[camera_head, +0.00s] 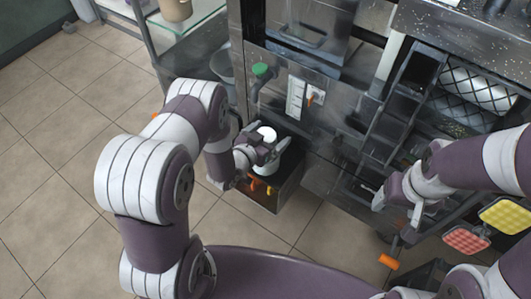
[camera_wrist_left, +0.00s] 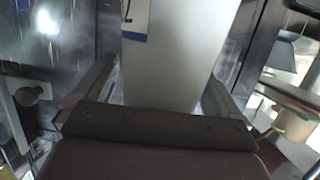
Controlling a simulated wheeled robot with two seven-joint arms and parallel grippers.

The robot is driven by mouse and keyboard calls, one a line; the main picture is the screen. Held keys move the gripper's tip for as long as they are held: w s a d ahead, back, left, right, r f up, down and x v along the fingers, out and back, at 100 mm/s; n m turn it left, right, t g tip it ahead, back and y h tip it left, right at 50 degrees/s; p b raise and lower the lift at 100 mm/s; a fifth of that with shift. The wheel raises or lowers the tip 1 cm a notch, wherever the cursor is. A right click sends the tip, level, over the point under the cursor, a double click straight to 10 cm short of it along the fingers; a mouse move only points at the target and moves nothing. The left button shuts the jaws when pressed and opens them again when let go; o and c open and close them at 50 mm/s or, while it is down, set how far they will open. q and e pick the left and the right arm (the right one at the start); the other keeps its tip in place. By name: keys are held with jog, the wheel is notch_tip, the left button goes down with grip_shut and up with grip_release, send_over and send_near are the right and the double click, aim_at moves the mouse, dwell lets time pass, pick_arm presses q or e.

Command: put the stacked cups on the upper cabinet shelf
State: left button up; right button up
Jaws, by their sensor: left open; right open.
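A white stack of cups (camera_head: 268,133) stands at the small dark ledge (camera_head: 290,193) on the front of the metal machine. My left gripper (camera_head: 262,150) is at the stack, with its fingers on either side. In the left wrist view a large white surface with a blue mark, seemingly the stack (camera_wrist_left: 175,55), fills the space between the fingers (camera_wrist_left: 155,95). The left gripper is open; contact cannot be told. My right gripper (camera_head: 398,203) is open and empty before the machine's right part. A glass-shelved cabinet (camera_head: 196,18) stands at the upper left.
A beige cup (camera_head: 176,9) stands on the cabinet's glass shelf. Yellow (camera_head: 506,215) and pink (camera_head: 466,240) waffle-patterned pads are at the right. The tiled floor (camera_head: 65,130) at left is mostly clear.

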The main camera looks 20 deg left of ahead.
pick_arm(q)
jog(key=c, duration=1.5)
jog(key=shift+r, duration=0.2)
jog(key=shift+c, duration=0.2)
